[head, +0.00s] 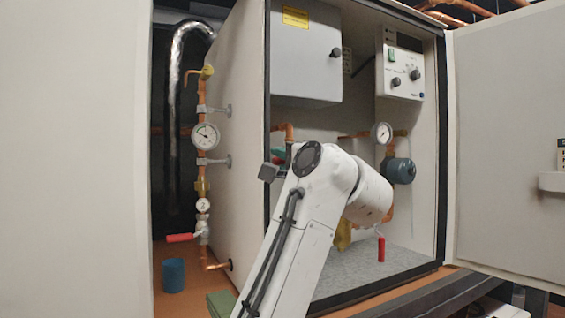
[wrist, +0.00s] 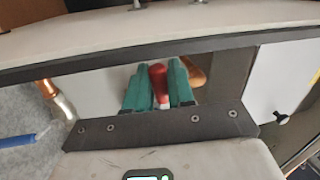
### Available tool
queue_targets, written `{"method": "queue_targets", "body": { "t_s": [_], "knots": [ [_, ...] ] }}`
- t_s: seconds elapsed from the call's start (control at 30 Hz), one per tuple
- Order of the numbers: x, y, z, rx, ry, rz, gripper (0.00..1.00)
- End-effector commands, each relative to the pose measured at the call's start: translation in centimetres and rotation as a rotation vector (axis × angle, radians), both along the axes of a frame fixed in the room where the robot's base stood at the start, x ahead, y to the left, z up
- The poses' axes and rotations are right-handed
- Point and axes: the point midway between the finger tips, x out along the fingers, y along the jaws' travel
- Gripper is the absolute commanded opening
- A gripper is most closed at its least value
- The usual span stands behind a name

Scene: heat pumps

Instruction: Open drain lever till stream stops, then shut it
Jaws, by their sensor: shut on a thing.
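In the wrist view, the teal fingers of my gripper (wrist: 159,88) are shut on a red lever handle (wrist: 158,72). In the head view, only a small teal part of my gripper (head: 278,155) shows at the cabinet's left front opening. My arm hides most of that spot, and the held handle cannot be seen there. Two other red handles are in the head view: one (head: 180,238) on the pipe outside the left wall, one (head: 381,248) hanging inside at right. I cannot tell a water stream in either view.
The cabinet's black front frame (wrist: 120,67) runs close past my gripper. A blue handle (wrist: 18,140) on a copper pipe is below it inside. A blue cup (head: 172,275) stands outside at left. The open door (head: 510,150) is at right. Speckled floor inside is partly clear.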

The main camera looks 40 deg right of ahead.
Motion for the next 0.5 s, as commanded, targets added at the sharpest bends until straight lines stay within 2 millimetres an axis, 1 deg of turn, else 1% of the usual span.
{"method": "queue_targets", "body": {
  "t_s": [0.2,0.5],
  "knots": [
    [-0.07,-0.10,0.43,0.082,-0.025,-0.003,0.00],
    [-0.08,-0.15,0.48,0.118,-0.033,-0.004,0.00]
  ]
}}
